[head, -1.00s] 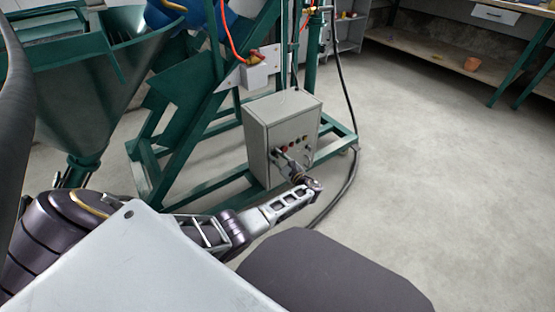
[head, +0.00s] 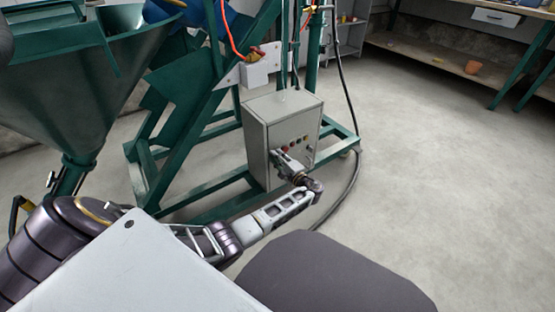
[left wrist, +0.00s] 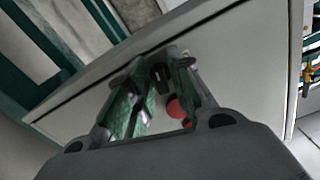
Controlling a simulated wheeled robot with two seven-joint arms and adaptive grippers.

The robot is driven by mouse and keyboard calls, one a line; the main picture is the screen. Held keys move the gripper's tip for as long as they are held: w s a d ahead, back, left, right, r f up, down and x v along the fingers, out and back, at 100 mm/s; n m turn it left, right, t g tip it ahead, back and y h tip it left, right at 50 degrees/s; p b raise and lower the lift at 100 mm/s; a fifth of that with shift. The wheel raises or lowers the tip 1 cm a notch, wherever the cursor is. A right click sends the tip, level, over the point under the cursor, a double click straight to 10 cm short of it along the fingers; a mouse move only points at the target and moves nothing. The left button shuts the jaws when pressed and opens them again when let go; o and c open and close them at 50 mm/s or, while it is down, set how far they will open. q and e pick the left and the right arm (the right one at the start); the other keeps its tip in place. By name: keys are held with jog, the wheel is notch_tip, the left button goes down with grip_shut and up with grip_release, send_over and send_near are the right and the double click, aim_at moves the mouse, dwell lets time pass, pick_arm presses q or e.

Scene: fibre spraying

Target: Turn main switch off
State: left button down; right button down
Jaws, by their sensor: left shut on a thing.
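A grey control box (head: 257,150) stands on the green machine frame, with small coloured buttons on its front panel. A red button (left wrist: 176,108) shows close beside the right finger. The knob's exact turn position is hard to tell. My right gripper is not in view.
A green hopper (head: 80,100) stands at the left. The green machine frame (head: 200,105) surrounds the box on its left and back. A black cable (head: 346,90) runs down to the floor at the right. The concrete floor (head: 435,170) right of the box is clear.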

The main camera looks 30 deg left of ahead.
pick_arm(q)
jog(key=shift+f+n, duration=0.1)
jog(key=shift+n, duration=1.1)
jog(key=c, duration=1.5)
grip_release()
jog(key=shift+v, duration=6.05)
